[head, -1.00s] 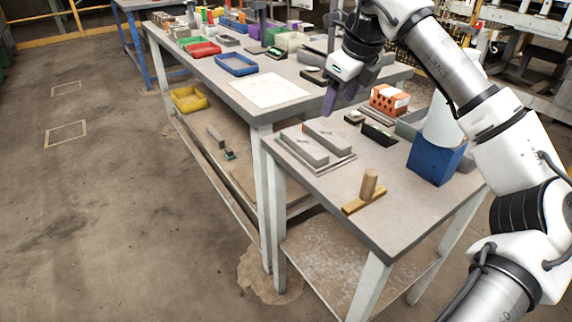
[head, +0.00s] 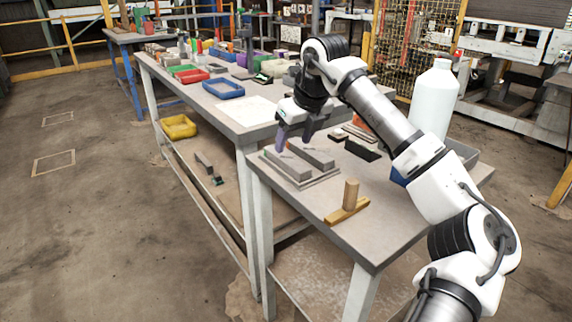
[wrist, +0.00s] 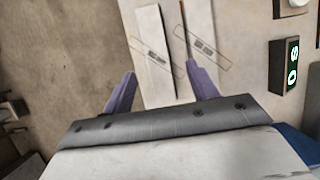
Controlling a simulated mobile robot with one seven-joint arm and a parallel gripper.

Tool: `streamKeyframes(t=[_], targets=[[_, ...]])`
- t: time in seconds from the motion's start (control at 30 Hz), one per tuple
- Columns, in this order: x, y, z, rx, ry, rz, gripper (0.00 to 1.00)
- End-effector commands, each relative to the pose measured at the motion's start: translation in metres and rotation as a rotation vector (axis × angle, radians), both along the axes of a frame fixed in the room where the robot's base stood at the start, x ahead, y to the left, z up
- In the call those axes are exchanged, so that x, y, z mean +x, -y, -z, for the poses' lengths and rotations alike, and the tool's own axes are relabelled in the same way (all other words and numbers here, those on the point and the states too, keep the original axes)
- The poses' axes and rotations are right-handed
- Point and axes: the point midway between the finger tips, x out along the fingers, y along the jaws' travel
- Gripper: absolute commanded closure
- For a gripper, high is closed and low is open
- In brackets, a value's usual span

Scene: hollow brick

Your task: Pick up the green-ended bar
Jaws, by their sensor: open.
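Two grey bars lie side by side on a flat plate (head: 325,178) at the table's near left corner: a front bar (head: 289,166) and a rear bar (head: 313,154). I cannot make out a green end on either. My gripper (head: 294,144) is open and points down just above them. In the wrist view, its purple fingers (wrist: 161,72) stand either side of the left bar (wrist: 155,50). The right finger overlaps the right bar (wrist: 200,35) in that view. Nothing is held. The fingers hide part of the bars, and I cannot tell whether they touch.
A wooden block with an upright peg (head: 350,197) stands near the front edge. A black slab (head: 362,150) lies behind the bars. A white bottle (head: 433,100) stands at the right. On the lower shelf are a small grey bar (head: 204,163) and a green-and-black piece (head: 218,181).

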Motion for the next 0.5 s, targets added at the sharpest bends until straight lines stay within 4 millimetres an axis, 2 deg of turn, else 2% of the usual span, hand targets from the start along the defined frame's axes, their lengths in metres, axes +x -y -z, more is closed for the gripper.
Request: streamKeyframes(t=[0.17,0.5], targets=[[0.002,-0.003,0.009,0.001,-0.001,-0.001,0.42],[0.014,-0.016,0.050,0.001,-0.001,-0.002,0.42]])
